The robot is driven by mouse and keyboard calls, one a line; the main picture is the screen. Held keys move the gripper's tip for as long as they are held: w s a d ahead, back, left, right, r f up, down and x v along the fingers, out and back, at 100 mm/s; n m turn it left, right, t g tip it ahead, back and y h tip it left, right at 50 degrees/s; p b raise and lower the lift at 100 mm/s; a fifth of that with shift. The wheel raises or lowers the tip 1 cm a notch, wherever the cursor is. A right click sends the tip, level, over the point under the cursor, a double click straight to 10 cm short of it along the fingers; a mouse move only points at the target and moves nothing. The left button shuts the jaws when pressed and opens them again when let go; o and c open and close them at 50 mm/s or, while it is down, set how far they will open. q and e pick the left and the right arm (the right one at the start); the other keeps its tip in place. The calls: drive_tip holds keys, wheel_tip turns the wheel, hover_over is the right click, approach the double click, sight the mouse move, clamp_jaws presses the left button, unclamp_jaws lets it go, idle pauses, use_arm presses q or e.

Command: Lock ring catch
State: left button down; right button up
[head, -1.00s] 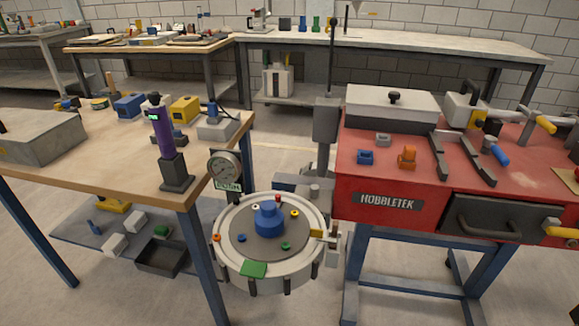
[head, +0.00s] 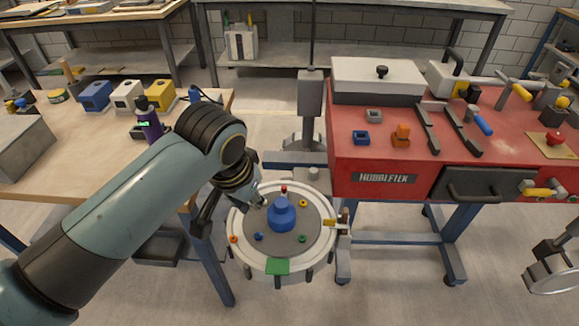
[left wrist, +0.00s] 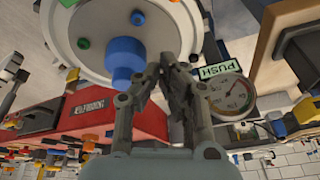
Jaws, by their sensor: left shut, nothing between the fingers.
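A round pale drum with a grey lid (head: 318,240) stands between the two benches. A blue knob (head: 281,215) rises from the middle of the lid, with small coloured studs around it. A yellow catch piece (head: 330,223) sits on the drum's right rim, and a green tab (head: 277,266) on the front rim. My left gripper (head: 259,200) is over the drum's upper left edge, left of the knob and apart from it. In the left wrist view its fingers (left wrist: 177,68) are together and empty, beside the blue knob (left wrist: 125,58). My right gripper is not visible.
A wooden bench (head: 60,165) is at left, with a purple-handled tool (head: 150,124) near its edge. A red bench (head: 345,150) with tools is at right. A dial gauge (left wrist: 230,95) with a PUSH label shows in the left wrist view. Open floor lies in front.

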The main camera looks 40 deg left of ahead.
sight(284, 192)
use_arm(q)
drive_tip(key=w+r+n, duration=0.1)
drive_tip(key=w+r, duration=0.1)
drive_tip(key=w, duration=0.5)
drive_tip(key=w+r+n, duration=0.1)
drive_tip(key=w+r, duration=0.2)
drive_tip(key=w, duration=0.4)
drive_tip(key=shift+w+a+n+p, duration=0.2)
drive_tip(key=shift+a+n+p, duration=0.1)
drive_tip(key=shift+a+p, duration=0.15)
drive_tip(key=shift+d, duration=0.1)
drive_tip(key=b+x, duration=0.1)
drive_tip(key=x, duration=0.8)
drive_tip(key=shift+w+f, duration=0.15)
drive_tip(key=shift+f, duration=0.2)
drive_tip(key=s, duration=0.1)
drive_tip(key=s+p, duration=0.1)
drive_tip(key=shift+s+d+p, duration=0.3)
drive_tip(key=shift+s+d, duration=0.1)
drive_tip(key=shift+s+d+f, duration=0.1)
drive_tip(key=shift+s+d, duration=0.05)
drive_tip(key=shift+s, duration=0.25)
